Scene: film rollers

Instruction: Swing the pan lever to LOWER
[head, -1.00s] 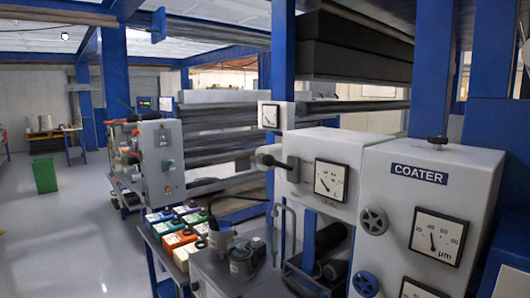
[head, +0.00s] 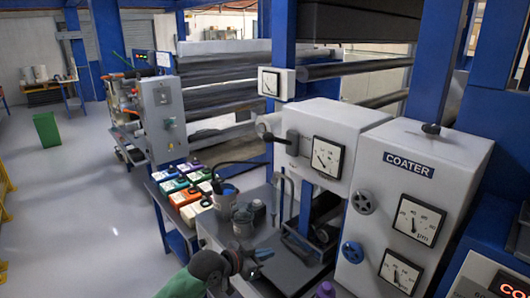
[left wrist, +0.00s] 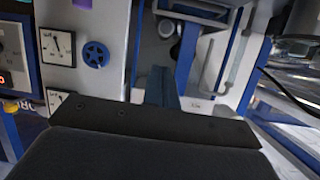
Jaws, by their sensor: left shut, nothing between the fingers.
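A black lever (head: 291,142) sits on the front of the grey machine box, left of a dial gauge, in the head view. It may be the pan lever; I cannot read RAISE or LOWER marks beside it. My left gripper (head: 262,255) is low in the head view, shut and empty, below the lever and clear of it, in front of the machine's lower bay. In the left wrist view its blue-grey fingers (left wrist: 162,88) point toward the bay, beyond the dark gripper body. The lever cannot be made out there. My right gripper is not seen.
The COATER cabinet (head: 420,180) with dials and a blue handwheel (head: 352,252) stands right. A dark handwheel (head: 363,201) sits above it. Cups (head: 243,222) and colored boxes (head: 188,196) stand on the bench left. A purple object (head: 325,290) is at the bottom edge.

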